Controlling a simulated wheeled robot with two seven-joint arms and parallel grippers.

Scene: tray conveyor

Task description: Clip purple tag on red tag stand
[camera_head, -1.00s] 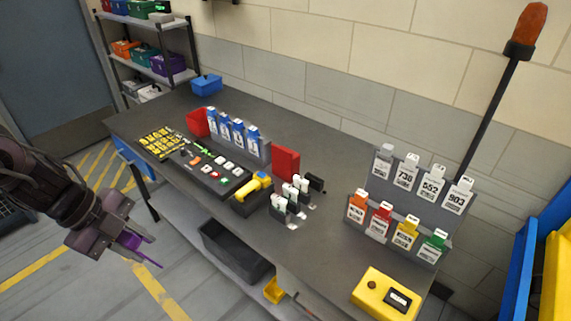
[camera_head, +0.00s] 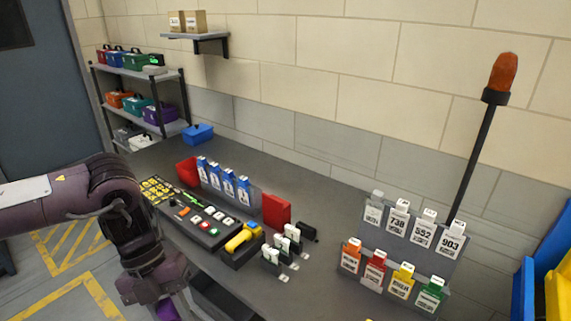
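My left gripper is at the bottom edge, below my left wrist, with its fingertips mostly cut off. A bright purple piece, seemingly the purple tag (camera_head: 167,311), shows there, moving with the gripper; its clip and face are hidden. An upright red panel (camera_head: 276,211), possibly the red tag stand, stands mid-bench, right of and beyond the gripper. A grey tag rack (camera_head: 403,243) at the right holds white numbered tags above and orange, red (camera_head: 374,269), yellow and green tags below. My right gripper is not in view.
The dark bench (camera_head: 325,262) carries a button panel (camera_head: 204,226), a yellow-handled device (camera_head: 240,238), white-tagged holders (camera_head: 284,247), blue tags (camera_head: 228,183) and a red bin (camera_head: 187,171). Bare bench top lies between the holders and the rack. A wall stands behind.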

